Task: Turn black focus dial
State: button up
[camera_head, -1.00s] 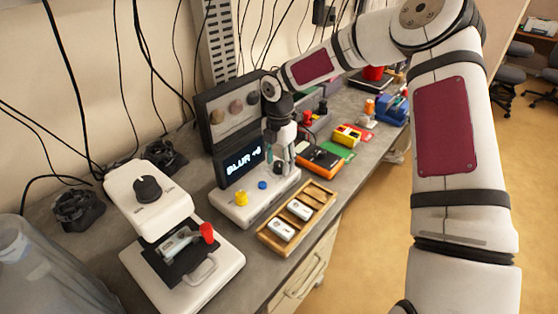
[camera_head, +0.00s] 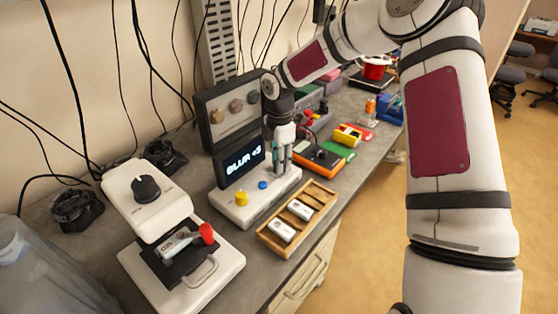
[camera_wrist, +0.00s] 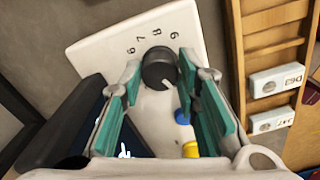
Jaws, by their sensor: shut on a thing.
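The black focus dial (camera_wrist: 158,68) sits on the white control box, with a pale pointer mark and the digits 6 to 9 around it in the wrist view. My gripper (camera_wrist: 160,85) points down at the box, its teal-padded fingers on either side of the dial and shut on it. In the head view my gripper (camera_head: 279,168) stands at the right end of the control box (camera_head: 250,204) and hides most of the dial. The box's dark screen (camera_head: 240,164) reads BLUR with a small, unclear number.
A yellow knob (camera_head: 241,198) and a blue button (camera_head: 263,185) stand on the same box. A wooden tray (camera_head: 268,238) with white slides lies close in front. A white microscope-like device (camera_head: 150,200) with another black knob stands at left.

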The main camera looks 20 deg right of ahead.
jog(key=m, duration=0.4)
jog(key=shift+m+b, duration=0.4)
jog(key=m, duration=0.3)
jog(key=shift+m+b, duration=0.3)
jog(key=shift+b, duration=0.1)
jog(key=m, duration=0.3)
jog(key=shift+m+b, duration=0.3)
jog(key=shift+b, duration=0.05)
jog(key=m+b, duration=0.1)
jog(key=m, duration=0.3)
jog(key=shift+m, duration=0.3)
jog(key=m, duration=0.4)
jog(key=shift+b, duration=0.35)
jog(key=m, duration=0.8)
jog(key=shift+m, duration=1.6)
